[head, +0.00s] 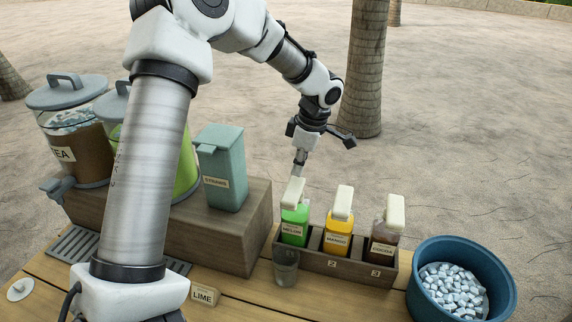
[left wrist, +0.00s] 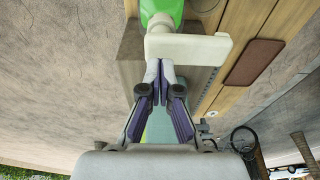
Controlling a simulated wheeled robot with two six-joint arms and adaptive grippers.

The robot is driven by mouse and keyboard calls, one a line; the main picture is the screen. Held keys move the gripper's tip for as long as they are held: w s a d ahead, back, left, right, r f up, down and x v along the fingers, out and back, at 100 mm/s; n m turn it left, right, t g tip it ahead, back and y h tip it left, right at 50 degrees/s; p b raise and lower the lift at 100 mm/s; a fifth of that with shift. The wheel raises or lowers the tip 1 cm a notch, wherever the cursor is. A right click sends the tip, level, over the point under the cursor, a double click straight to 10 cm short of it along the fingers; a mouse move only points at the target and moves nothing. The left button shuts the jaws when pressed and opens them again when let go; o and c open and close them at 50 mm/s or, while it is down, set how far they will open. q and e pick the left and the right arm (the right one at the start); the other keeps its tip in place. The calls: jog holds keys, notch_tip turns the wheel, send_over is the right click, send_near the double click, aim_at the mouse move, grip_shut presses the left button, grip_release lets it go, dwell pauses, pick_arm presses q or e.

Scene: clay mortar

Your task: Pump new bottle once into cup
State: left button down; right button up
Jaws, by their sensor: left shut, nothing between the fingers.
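A green melon bottle (head: 295,222) with a cream pump head (head: 292,192) stands upright in the left slot of a wooden rack (head: 348,268). It also shows in the left wrist view, the green body (left wrist: 162,12) behind the cream pump head (left wrist: 188,48). A clear cup (head: 286,268) stands in front of this slot, under the pump; I cannot make out its contents. My left gripper (head: 298,172) is shut and empty, pointing down at the melon pump head. Its closed tips (left wrist: 158,82) are right at the pump head's edge; I cannot tell whether they touch.
A yellow mango bottle (head: 338,236) and a brown cocoa bottle (head: 385,238) share the rack. A blue ice tub (head: 425,302) is at right. A teal straw box (head: 222,165) and drink dispensers (head: 65,97) stand at left. A lime sign (head: 204,296) is in front.

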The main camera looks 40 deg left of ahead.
aim_at(297, 180)
pick_arm(q)
jog(key=shift+s+f, duration=0.1)
jog(key=shift+d+b+x, duration=0.15)
jog(key=shift+b+x, duration=0.55)
jog(key=shift+x, duration=0.15)
jog(key=shift+d+b+x, duration=0.15)
jog(key=shift+b+x, duration=0.5)
jog(key=shift+x, duration=0.2)
jog(key=shift+f, duration=0.1)
jog(key=shift+a+p+v, duration=0.15)
jog(key=shift+p+v, duration=0.55)
jog(key=shift+v, duration=0.2)
jog(key=shift+a+p+v, duration=0.15)
jog(key=shift+p+v, duration=0.5)
jog(key=shift+v, duration=0.3)
jog(key=a+p+v, duration=0.1)
jog(key=p+v, duration=0.3)
jog(key=v, duration=0.2)
jog(key=shift+s, duration=0.35)
